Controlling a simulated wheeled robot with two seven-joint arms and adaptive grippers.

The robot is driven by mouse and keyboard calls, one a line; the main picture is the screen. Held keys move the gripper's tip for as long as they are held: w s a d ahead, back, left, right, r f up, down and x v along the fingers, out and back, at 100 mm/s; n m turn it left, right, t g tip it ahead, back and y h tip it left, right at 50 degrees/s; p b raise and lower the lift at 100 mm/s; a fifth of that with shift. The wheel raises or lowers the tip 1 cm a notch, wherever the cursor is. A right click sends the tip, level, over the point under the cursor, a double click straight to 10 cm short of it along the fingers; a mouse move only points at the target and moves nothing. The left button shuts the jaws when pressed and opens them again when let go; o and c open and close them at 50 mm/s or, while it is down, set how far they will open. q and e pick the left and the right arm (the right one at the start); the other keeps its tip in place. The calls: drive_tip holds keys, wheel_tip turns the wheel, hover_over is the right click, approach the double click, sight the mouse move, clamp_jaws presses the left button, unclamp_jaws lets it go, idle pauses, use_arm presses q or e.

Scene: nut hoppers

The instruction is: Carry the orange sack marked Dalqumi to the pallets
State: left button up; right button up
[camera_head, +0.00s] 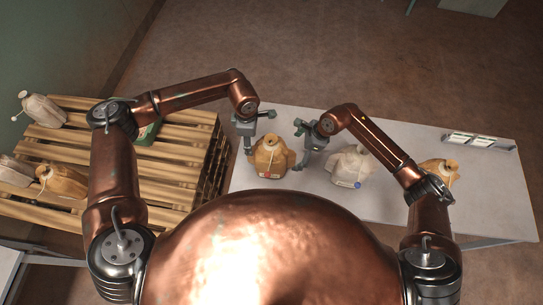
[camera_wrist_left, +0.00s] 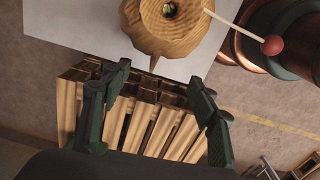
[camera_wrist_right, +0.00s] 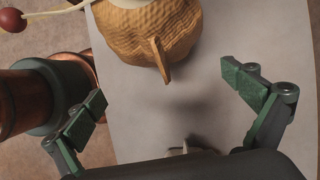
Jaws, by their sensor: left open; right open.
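An orange sack (camera_head: 268,158) with a red tag stands on the white table between my two grippers; its marking is too small to read. It also shows at the top of the left wrist view (camera_wrist_left: 160,38) and of the right wrist view (camera_wrist_right: 160,45), where a cord with a red ball hangs from it. My left gripper (camera_head: 252,130) is open at its left side, and my right gripper (camera_head: 306,147) is open at its right side. Neither gripper is closed on it. The wooden pallets (camera_head: 150,180) are stacked left of the table.
Grey sacks (camera_head: 43,110) (camera_head: 14,171), an orange sack (camera_head: 65,181) and a green item (camera_head: 145,133) lie on the pallets. On the table (camera_head: 320,204) are a pale sack (camera_head: 350,163) with a blue tag and another orange sack (camera_head: 440,170). A label rack (camera_head: 478,141) sits at the far right.

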sight(288, 158)
drive_tip(key=shift+w+f, duration=0.2)
drive_tip(key=shift+f, duration=0.35)
drive_tip(key=shift+w, duration=0.15)
use_arm(q)
drive_tip(key=shift+w+f, duration=0.3)
drive_tip(key=shift+f, duration=0.2)
use_arm(e)
drive_tip(key=shift+r, duration=0.1)
use_arm(q)
wheel_tip(288, 158, down, 8)
use_arm(e)
drive_tip(key=shift+x, duration=3.95)
use_arm(q)
drive_tip(key=shift+r, duration=0.1)
drive_tip(key=shift+c, duration=0.3)
